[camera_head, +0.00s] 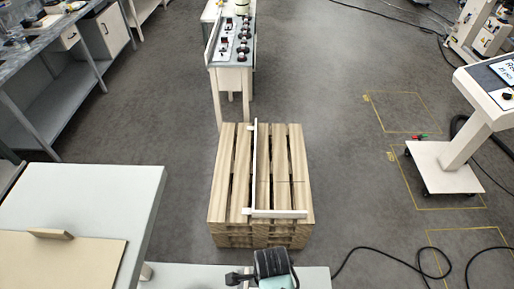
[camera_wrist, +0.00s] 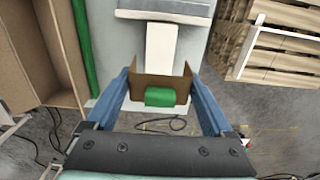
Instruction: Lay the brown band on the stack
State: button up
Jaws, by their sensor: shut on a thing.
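The brown band (camera_wrist: 160,82) shows in the wrist view as a folded brown piece with a green block (camera_wrist: 160,97) at its near side. My gripper (camera_wrist: 160,76) has its two blue fingers at the band's two ends and is shut on it. The stack (camera_head: 262,229) of wooden pallets stands on the floor in the middle of the head view, and part of it shows at the upper right of the wrist view (camera_wrist: 285,62). The band is apart from the stack. In the head view I cannot make out the band.
A white L-shaped rail (camera_head: 255,170) lies on the stack's top. A narrow bench (camera_head: 231,75) with several dark parts stands behind it. A pale table (camera_head: 140,190) with a brown board (camera_head: 70,262) is at left. A wheeled stand (camera_head: 440,165) and cables are at right; floor around the stack is mostly clear.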

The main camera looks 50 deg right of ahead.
notch_tip(320, 180, down, 3)
jog(key=shift+s+d+r+b, duration=0.1)
jog(key=shift+r+b, duration=0.05)
jog(key=shift+b, duration=0.65)
notch_tip(320, 180, down, 6)
jog(key=b, duration=0.6)
jog(key=shift+r, duration=0.2)
jog(key=shift+f+b, duration=1.1)
jog(key=shift+f, duration=0.65)
jog(key=shift+f, duration=0.15)
jog(key=o, duration=0.9)
jog(key=shift+c, duration=0.2)
